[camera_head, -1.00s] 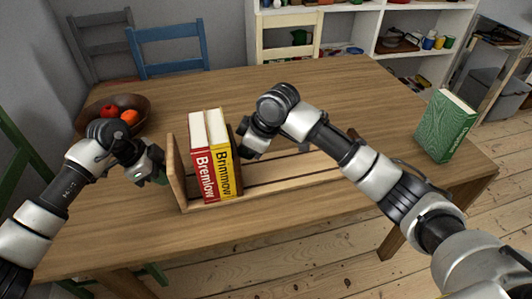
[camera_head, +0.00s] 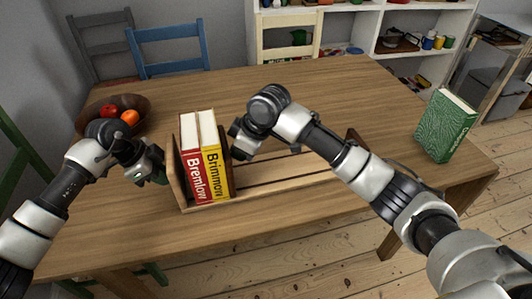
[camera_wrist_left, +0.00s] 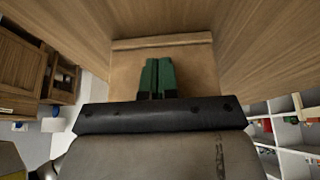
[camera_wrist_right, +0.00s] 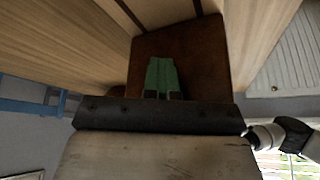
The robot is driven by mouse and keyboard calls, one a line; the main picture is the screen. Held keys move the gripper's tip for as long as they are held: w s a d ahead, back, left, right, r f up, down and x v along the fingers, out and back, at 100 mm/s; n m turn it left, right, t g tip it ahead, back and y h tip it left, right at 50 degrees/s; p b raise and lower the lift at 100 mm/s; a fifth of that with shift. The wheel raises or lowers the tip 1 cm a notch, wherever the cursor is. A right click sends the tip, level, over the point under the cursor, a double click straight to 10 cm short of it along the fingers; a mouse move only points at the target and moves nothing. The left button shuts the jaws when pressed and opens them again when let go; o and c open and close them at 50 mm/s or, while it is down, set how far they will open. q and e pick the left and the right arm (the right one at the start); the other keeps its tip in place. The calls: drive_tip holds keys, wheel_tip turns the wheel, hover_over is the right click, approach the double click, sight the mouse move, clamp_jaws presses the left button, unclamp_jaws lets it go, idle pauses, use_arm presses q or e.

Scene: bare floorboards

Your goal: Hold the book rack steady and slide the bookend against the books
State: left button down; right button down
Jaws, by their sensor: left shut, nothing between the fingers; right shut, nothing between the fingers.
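The wooden book rack (camera_head: 283,178) lies on the table, its left end panel (camera_head: 174,178) upright. A red book (camera_head: 193,165) and a yellow book (camera_head: 213,165) stand in it at that end, close to the panel. In the right wrist view, my shut green fingers (camera_wrist_right: 162,74) point at the bookend's face (camera_wrist_right: 205,55). My left gripper (camera_head: 162,174) is shut at the outside of the end panel; its fingers (camera_wrist_left: 157,75) face the panel (camera_wrist_left: 198,62) in the left wrist view.
A bowl (camera_head: 138,103) with fruit stands at the table's back left. A green book (camera_head: 445,126) stands at the right. The rack's slats right of the bookend are bare. Chairs and a white shelf stand behind the table.

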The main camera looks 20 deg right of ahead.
sight(228, 155)
use_arm(q)
drive_tip(key=shift+d, duration=0.15)
use_arm(e)
drive_tip(key=shift+a, duration=1.2)
use_arm(q)
drive_tip(key=shift+d, duration=0.1)
use_arm(e)
drive_tip(key=shift+s+a, duration=0.1)
drive_tip(key=shift+a, duration=0.3)
drive_tip(key=shift+d, duration=0.1)
use_arm(q)
drive_tip(key=shift+a, duration=0.2)
use_arm(e)
drive_tip(key=shift+d, duration=0.55)
drive_tip(key=shift+d+r, duration=0.1)
drive_tip(key=shift+d, duration=1.35)
wheel_tip(228, 155, up, 12)
use_arm(q)
drive_tip(key=shift+a, duration=0.1)
idle(0.4)
